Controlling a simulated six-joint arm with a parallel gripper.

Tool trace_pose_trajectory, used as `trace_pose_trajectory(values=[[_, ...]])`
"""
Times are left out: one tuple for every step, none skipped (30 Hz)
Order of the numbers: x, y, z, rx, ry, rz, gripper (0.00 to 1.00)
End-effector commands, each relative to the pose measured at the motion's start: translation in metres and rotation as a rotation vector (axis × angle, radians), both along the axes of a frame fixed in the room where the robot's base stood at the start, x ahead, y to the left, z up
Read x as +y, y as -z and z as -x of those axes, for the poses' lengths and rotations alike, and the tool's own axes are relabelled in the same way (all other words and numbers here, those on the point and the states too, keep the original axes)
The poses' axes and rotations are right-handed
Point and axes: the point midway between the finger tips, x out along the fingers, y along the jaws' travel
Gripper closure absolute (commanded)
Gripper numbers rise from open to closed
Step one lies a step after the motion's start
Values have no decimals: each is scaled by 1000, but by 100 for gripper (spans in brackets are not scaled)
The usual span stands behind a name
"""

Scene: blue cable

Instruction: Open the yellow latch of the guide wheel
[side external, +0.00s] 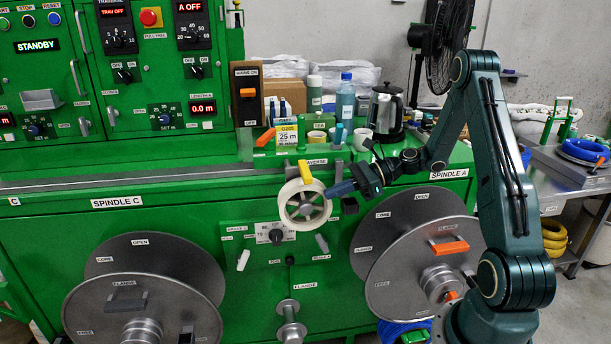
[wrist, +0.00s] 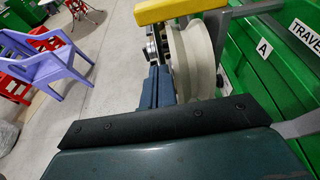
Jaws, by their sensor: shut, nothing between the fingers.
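The guide wheel (side external: 287,210) is a pale spoked wheel on the front of the green machine. Its yellow latch (side external: 305,172) stands at the top of the wheel, tilted. In the wrist view the yellow latch (wrist: 178,10) lies across the top of the picture, above the cream wheel rim (wrist: 193,55). My gripper (side external: 342,189) is at the right side of the wheel, just right of and below the latch. It is shut with nothing in it; its blue fingers also show in the wrist view (wrist: 158,85). I cannot tell whether the fingers touch the wheel.
Grey flanged spools (side external: 420,262) sit at the lower right and lower left (side external: 170,295). A kettle (side external: 386,110) and bottles stand on the ledge behind my gripper. A purple chair (wrist: 48,60) stands on open floor.

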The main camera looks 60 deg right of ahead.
Motion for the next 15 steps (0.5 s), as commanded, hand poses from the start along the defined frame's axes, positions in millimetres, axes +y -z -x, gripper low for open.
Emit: trace_pose_trajectory(values=[[6,3,-5,0,-3,-1,100],[10,4,-8,0,-4,-2,100],[13,6,-12,0,-4,-2,100],[17,8,-15,0,-4,-2,100],[20,9,-18,0,-5,-2,100],[23,11,-22,0,-4,-2,100],[27,13,-25,1,-4,-1,100],[30,14,-28,1,-4,-1,100],[33,16,-32,0,-3,0,100],[33,13,-33,-2,-2,2,100],[32,8,-33,-3,1,3,100],[32,3,-32,-4,0,4,100],[31,-1,-32,-4,1,4,100],[32,-4,-32,-2,1,2,100],[32,-8,-32,-2,1,2,100]])
